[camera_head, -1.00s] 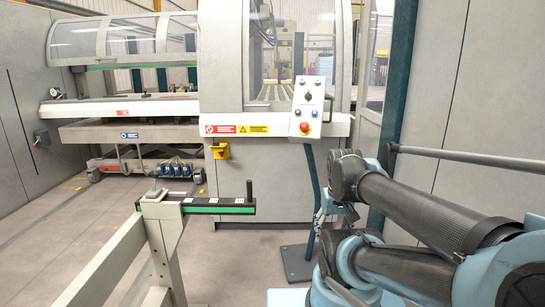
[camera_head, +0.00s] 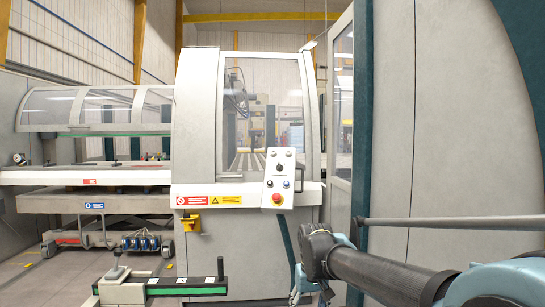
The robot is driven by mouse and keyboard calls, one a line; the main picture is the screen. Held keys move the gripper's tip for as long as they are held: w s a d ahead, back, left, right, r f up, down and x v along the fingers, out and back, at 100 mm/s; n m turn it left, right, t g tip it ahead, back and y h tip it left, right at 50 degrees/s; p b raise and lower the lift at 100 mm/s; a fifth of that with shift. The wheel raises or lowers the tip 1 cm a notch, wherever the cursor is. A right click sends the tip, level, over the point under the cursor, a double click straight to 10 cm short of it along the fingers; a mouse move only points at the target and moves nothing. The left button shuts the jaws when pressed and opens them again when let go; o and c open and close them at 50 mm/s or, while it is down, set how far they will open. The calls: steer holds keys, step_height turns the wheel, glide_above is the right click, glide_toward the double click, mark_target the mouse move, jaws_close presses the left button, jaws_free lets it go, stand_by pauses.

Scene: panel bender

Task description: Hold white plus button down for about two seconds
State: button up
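The control panel (camera_head: 279,181) is a pale tilted box on the front of the machine. It carries a black rotary switch, a red stop button (camera_head: 277,198) on a yellow ring, a blue button (camera_head: 286,184) and a small whitish button (camera_head: 270,184) beside the blue one. Any plus sign is too small to read. What appears to be my gripper (camera_head: 304,288) hangs at the end of my dark arm near the bottom edge, below the panel and apart from it. Its fingers are too small and partly hidden to read.
A post-mounted arm with a green strip (camera_head: 190,287) stands in front of the machine at lower left. A yellow holder (camera_head: 190,222) sticks out below the warning labels. A grey rail (camera_head: 450,222) crosses at right. A dark teal post (camera_head: 286,245) runs below the panel.

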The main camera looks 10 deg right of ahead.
jaws_close()
stand_by(1.2)
